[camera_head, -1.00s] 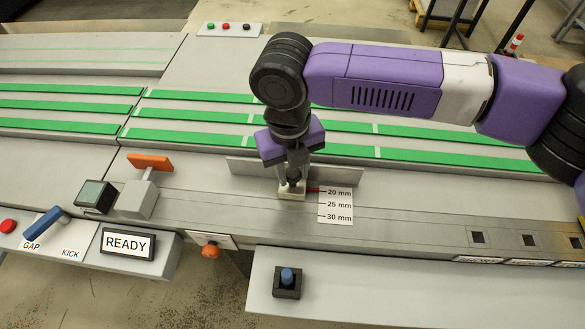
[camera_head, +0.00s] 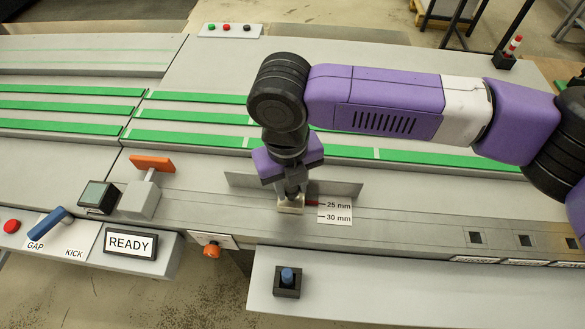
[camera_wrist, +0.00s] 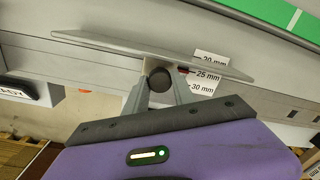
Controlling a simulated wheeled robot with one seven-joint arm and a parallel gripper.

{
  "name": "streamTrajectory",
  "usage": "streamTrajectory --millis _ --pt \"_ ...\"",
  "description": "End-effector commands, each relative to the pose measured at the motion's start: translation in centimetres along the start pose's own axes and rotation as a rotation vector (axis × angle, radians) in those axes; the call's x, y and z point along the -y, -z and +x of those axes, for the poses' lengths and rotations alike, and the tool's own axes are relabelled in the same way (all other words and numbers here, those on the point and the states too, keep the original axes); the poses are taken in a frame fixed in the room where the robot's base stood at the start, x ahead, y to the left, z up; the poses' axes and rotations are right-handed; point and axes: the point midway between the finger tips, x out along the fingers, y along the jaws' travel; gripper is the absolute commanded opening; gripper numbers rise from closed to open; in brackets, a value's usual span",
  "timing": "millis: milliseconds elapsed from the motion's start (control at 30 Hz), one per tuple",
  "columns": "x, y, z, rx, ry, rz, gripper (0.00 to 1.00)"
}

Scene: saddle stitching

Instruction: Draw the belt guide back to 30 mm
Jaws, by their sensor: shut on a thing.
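The belt guide is a long grey upright plate (camera_head: 340,186) with a pale block (camera_head: 291,205) at its front. My gripper (camera_head: 292,192) points down and is shut on the guide's dark round knob, seen between the fingers in the wrist view (camera_wrist: 159,79). The red pointer (camera_head: 313,203) is at about the 25 mm mark. The wrist view also shows the red pointer (camera_wrist: 183,70) near 25 mm, with 20 mm partly hidden by the plate.
An orange-handled clamp (camera_head: 152,163) stands to the left. In front are a READY display (camera_head: 130,242), a blue lever (camera_head: 48,224), an orange knob (camera_head: 211,250) and a blue joystick (camera_head: 287,276). Green belts (camera_head: 190,138) run behind the guide.

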Motion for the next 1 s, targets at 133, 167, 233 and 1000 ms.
streamTrajectory --millis 133,167,233,1000 --pt "-1.2 2.4 -0.2 -0.006 -0.003 -0.005 0.00" --pt "-1.3 2.6 -0.2 -0.005 -0.002 -0.003 0.00" --pt "-1.5 3.0 -0.2 -0.004 -0.001 -0.002 0.00" --pt "-1.5 2.9 -0.9 -0.001 -0.001 -0.002 0.39"
